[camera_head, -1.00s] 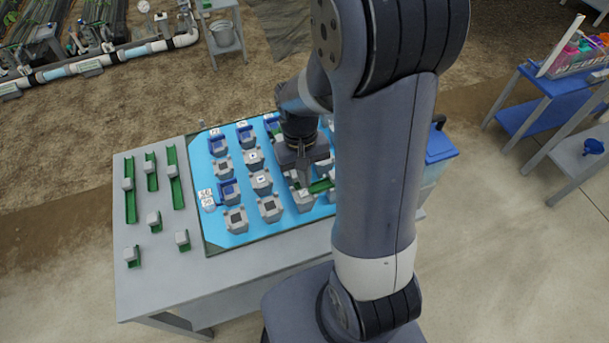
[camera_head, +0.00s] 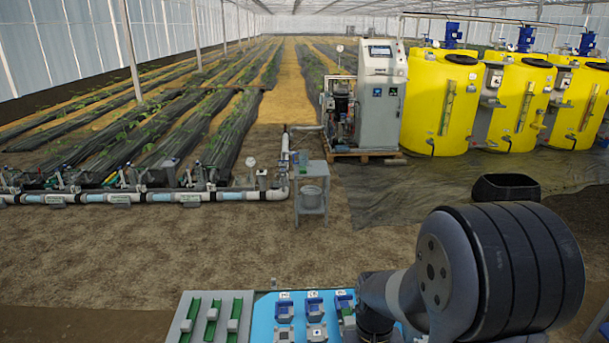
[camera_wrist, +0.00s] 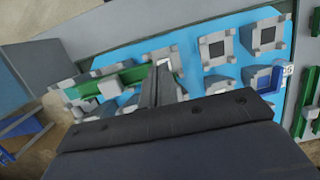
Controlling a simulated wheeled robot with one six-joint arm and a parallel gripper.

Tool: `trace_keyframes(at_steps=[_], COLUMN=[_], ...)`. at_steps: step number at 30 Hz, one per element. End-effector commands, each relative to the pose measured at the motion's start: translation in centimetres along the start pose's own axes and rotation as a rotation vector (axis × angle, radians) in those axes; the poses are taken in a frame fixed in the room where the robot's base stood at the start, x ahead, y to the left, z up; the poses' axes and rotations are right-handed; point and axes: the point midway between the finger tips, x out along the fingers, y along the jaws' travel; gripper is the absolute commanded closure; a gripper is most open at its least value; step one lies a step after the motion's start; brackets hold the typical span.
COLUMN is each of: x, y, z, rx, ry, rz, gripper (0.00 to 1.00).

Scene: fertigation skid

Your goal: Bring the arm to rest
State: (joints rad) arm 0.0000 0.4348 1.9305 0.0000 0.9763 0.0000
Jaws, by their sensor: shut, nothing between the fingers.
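My gripper (camera_wrist: 160,82) shows in the wrist view with its fingers together and nothing between them. It points down over a blue board (camera_wrist: 150,48) that carries grey blocks with dark square tops. A green channel piece (camera_wrist: 118,80) lies close to the fingertips, on the left. I cannot tell whether the fingers touch it. In the head view, my arm stands at the lower right, and my gripper is out of the frame. The blue board (camera_head: 263,318) shows only in part there.
Green channels with grey blocks (camera_head: 212,318) lie on the grey table (camera_head: 183,318) left of the board. Sandy ground between is clear.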

Motion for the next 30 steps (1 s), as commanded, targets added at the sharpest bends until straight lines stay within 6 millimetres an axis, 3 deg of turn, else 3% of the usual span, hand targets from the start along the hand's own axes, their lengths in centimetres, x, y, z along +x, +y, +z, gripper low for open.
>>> trace_keyframes(at_steps=[6,15,30], x=[3.1,5.9,6.0], y=[0.0,0.0,0.0], z=[-0.6,-1.2,-1.2], rx=[0.0,0.0,0.0], ry=[-0.001,-0.001,0.0], rz=[0.0,0.0,0.0], gripper=[1.0,1.0,1.0])
